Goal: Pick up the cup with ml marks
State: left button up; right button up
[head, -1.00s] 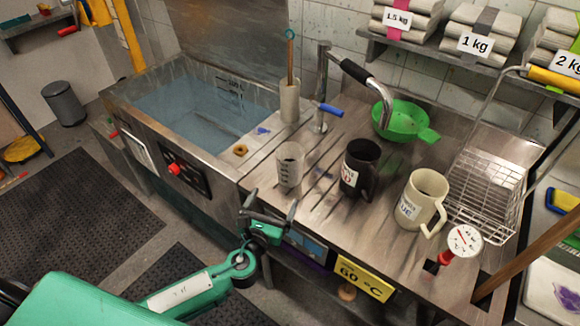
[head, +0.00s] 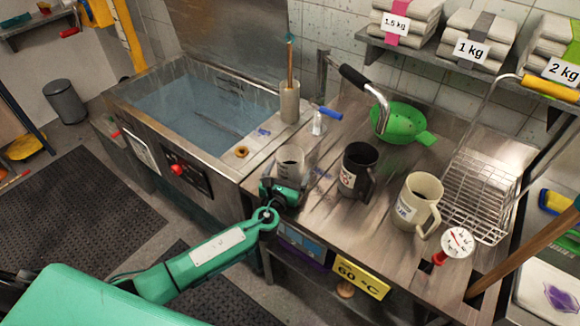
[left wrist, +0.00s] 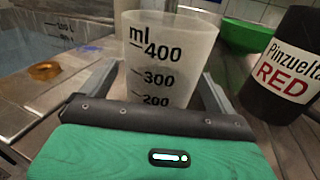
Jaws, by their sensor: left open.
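The cup with ml marks is a translucent beaker (head: 291,160) standing upright on the steel counter. In the left wrist view the cup (left wrist: 165,60) shows "ml" with 400, 300 and 200 printed on it. My left gripper (head: 285,190) is at the cup's near side. In the left wrist view its fingers (left wrist: 160,85) are open, one on each side of the cup. Whether either finger touches it I cannot tell. The cup's base is hidden behind the gripper body. My right gripper is not in view.
A black mug (head: 358,170) labelled RED stands close to the right of the cup. A cream mug (head: 418,203) and a red-handled dial thermometer (head: 457,243) are farther right. A water-filled sink (head: 205,105) lies left, with a brass ring (head: 241,152) on its ledge.

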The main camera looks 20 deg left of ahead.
pick_arm(q)
jog(key=shift+w, duration=0.45)
jog(key=c, duration=1.2)
jog(key=shift+r, duration=0.2)
